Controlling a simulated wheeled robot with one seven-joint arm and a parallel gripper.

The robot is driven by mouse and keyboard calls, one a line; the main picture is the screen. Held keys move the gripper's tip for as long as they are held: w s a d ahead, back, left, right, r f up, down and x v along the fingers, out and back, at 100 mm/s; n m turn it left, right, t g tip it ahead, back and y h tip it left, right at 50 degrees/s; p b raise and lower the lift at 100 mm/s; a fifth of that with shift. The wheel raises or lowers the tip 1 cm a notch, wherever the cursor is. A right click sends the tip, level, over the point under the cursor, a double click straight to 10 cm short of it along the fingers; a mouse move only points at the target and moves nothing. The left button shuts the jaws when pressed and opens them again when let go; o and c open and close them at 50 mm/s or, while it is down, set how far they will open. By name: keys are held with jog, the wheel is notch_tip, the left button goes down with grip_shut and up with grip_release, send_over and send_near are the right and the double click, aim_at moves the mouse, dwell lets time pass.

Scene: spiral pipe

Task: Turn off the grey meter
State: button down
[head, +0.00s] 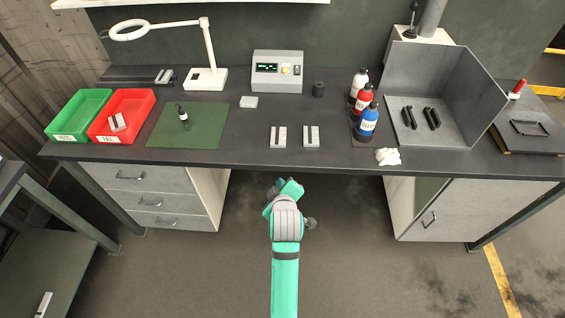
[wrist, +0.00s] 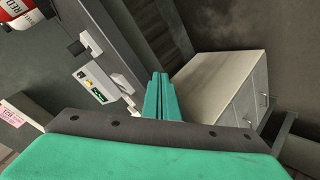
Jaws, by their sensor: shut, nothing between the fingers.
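The grey meter (head: 278,84) stands at the back middle of the dark workbench, with a lit green display and a yellow knob on its front. It also shows tilted and small in the wrist view (wrist: 111,94), left of the fingers. My gripper (head: 290,186) is in front of the bench's front edge, well short of the meter and touching nothing that I can see. In the wrist view its two green fingers (wrist: 160,96) are together and empty. The head view does not show the fingers clearly.
Two small grey blocks (head: 311,136) lie near the bench's front edge (head: 250,157). A dark cylinder (head: 319,89) stands right of the meter; a white lamp (head: 205,78) stands left. Several bottles (head: 367,122) stand to the right. Bare benchtop lies before the meter.

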jog(key=s+d+f+m+t+h, duration=0.1)
jog(key=s+f+m, duration=0.25)
jog(key=s, duration=0.75)
jog(key=s+f+m+t, duration=0.1)
jog(key=s+f+m, duration=0.25)
jog(key=s, duration=0.75)
jog(key=s+d+r+m+t, duration=0.1)
jog(key=s+r, duration=0.3)
jog(key=s, duration=0.5)
jog(key=s+d+r+m+t, duration=0.1)
jog(key=s+r+m, duration=0.2)
jog(key=s, duration=0.7)
notch_tip(320, 180, up, 2)
jog(key=shift+d+r, duration=0.1)
jog(key=shift+d, duration=0.2)
jog(key=shift+w, duration=0.15)
